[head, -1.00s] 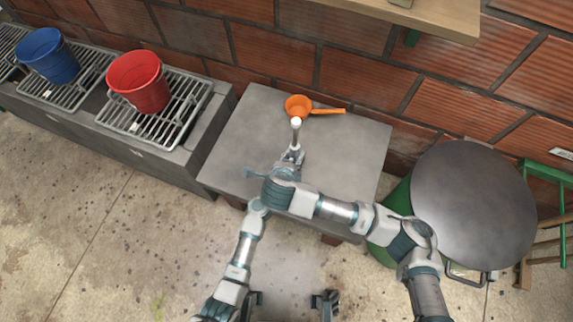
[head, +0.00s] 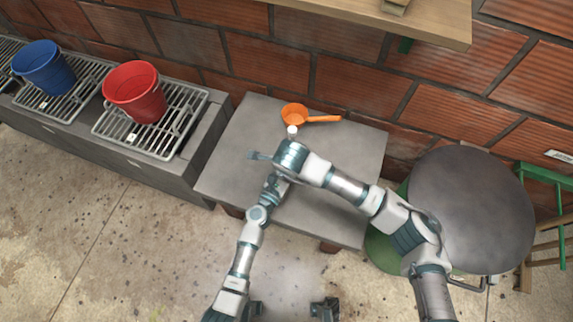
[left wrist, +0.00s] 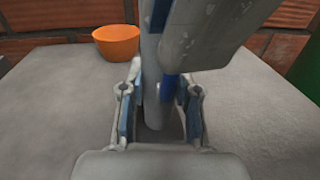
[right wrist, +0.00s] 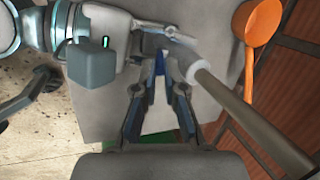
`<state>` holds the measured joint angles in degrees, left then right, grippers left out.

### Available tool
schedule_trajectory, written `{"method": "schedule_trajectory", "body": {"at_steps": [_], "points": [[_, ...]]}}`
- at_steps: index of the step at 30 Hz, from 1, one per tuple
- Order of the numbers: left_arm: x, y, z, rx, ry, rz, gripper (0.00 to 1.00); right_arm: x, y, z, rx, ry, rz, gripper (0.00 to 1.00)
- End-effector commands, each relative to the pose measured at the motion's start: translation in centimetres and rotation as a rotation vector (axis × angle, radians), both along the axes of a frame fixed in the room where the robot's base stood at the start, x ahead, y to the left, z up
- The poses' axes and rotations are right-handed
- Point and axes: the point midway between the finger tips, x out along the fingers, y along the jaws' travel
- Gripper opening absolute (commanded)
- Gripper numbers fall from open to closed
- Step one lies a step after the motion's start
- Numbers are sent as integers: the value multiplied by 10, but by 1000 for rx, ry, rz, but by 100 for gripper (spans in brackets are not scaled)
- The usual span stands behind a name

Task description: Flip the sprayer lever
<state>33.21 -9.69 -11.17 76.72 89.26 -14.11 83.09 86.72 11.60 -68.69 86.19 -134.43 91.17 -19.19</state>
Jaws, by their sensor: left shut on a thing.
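The sprayer shows in the head view only as a white tip (head: 292,131) sticking up past my right arm. In the right wrist view its grey rod (right wrist: 250,115) runs to a pale sleeve by the grippers. My left gripper, in the left wrist view (left wrist: 160,105), is shut around a grey upright part of the sprayer (left wrist: 152,75). My right gripper (right wrist: 160,65) has its fingertips together right beside the sleeve and the left gripper. I cannot tell whether it touches the lever, which I cannot make out. In the head view my right wrist covers both grippers.
An orange scoop (head: 295,115) lies on the grey table (head: 235,150) behind the sprayer. A red bucket (head: 135,92) and a blue bucket (head: 44,68) stand on racks at left. A round grey lid (head: 470,210) is at right. A brick wall stands behind.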

Motion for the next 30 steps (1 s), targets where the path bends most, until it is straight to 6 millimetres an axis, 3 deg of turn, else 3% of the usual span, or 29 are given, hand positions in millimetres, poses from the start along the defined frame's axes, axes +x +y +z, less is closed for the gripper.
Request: {"method": "schedule_trajectory", "body": {"at_steps": [13, 24, 30], "points": [[0, 0, -1, 0, 1, 0, 0, -2, 0, 7, -1, -2, 1, 21], [0, 0, -1, 0, 1, 0, 0, -27, -4, 80, 0, -4, 1, 21], [0, 0, -1, 0, 1, 0, 0, -37, -6, 105, 0, -1, 0, 21]]}}
